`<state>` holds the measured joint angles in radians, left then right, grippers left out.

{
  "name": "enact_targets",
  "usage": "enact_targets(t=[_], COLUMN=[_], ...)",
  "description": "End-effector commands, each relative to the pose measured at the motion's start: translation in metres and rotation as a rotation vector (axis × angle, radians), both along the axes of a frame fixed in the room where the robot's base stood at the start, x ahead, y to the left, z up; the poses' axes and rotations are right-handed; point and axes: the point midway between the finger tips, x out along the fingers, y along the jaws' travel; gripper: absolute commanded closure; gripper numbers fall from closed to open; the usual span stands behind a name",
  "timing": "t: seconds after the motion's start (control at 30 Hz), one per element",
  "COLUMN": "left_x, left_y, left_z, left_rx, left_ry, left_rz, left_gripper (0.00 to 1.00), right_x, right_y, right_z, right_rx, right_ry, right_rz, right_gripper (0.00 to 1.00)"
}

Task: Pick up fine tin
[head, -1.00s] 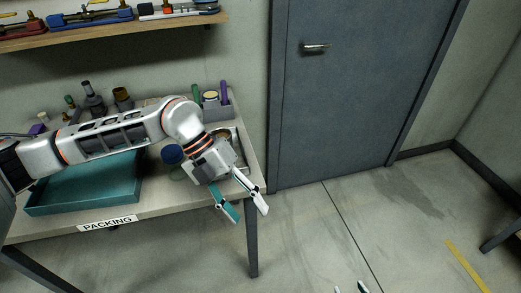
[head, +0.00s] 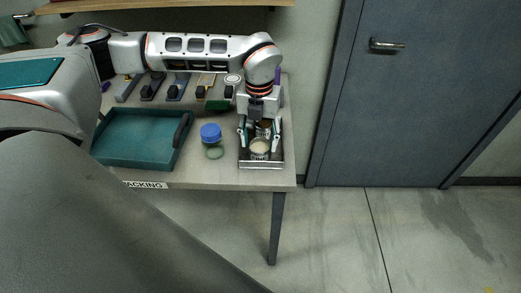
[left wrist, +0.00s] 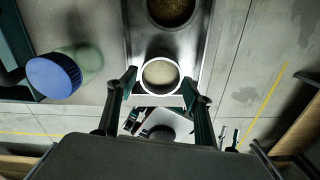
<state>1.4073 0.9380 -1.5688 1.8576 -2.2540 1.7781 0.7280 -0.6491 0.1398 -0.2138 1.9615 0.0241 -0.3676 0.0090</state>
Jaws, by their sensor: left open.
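The fine tin (head: 259,149), a small round metal tin with pale, fine contents, stands in a metal tray (head: 262,166) at the right end of the packing table. My left gripper (head: 259,142) points down over the tray, open, with one finger on each side of this tin. The left wrist view shows the tin (left wrist: 160,74) between the two open fingertips (left wrist: 159,84); whether they touch it I cannot tell. A second tin (left wrist: 172,8) with brown, coarser contents stands behind it. Small pale prongs low in the left wrist view may be my right gripper (left wrist: 229,137).
A teal tray (head: 125,162) fills the table's left part. Several tools line the back. The table's front edge is close to the metal tray.

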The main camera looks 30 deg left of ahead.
Motion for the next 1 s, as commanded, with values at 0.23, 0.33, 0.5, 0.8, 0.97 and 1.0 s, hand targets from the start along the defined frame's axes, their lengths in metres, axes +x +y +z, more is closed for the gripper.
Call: enact_targets(t=[0.23,0.33,0.5,0.8,0.97,1.0], left_x=[0.0,0.0,0.0,0.0,0.0,0.0], left_y=[-0.001,-0.001,-0.001,-0.001,-0.001,-0.001], left_z=[-0.025,-0.026,-0.025,-0.025,-0.022,-0.021], left_rx=[0.0,-0.001,-0.001,-0.002,-0.002,-0.002], left_ry=[0.001,0.0,0.0,-0.001,-0.002,-0.002], left_rz=[-0.001,-0.001,-0.001,-0.001,-0.001,-0.001], left_gripper=[0.5,0.5,0.6,0.79,0.79,0.79], right_x=[0.0,0.0,0.0,0.0,0.0,0.0], right_y=[0.0,0.0,0.0,-0.001,-0.001,-0.001], right_z=[0.003,0.003,0.003,0.003,0.003,0.003], right_rx=[0.0,-0.001,-0.001,-0.001,-0.001,-0.001], right_ry=[0.0,0.0,0.0,0.0,-0.001,-0.001], right_rz=[0.0,-0.001,-0.001,-0.001,-0.002,-0.002], right_gripper=[0.6,0.6,0.6,0.6,0.6,0.6])
